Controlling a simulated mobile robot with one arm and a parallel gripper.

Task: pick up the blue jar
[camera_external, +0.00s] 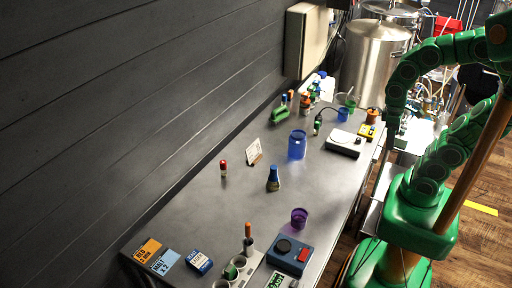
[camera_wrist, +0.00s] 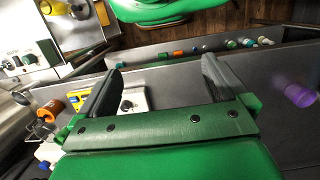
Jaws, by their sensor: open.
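The blue jar (camera_external: 297,145) stands upright on the grey table (camera_external: 240,205), a little beyond its middle, in the external view. I cannot make it out in the wrist view. My gripper (camera_wrist: 160,85) is open, with its two dark fingers wide apart and nothing between them held. In the external view my arm bends down at the table's right edge, to the right of the jar and apart from it. The fingers are too small to tell there.
A white device (camera_external: 343,143) stands between the jar and my arm. A dark-blue-topped bottle (camera_external: 273,179), a small card (camera_external: 253,151) and a red-capped vial (camera_external: 223,168) stand nearer. A purple cup (camera_external: 299,217) and a blue device (camera_external: 290,254) are at the near end.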

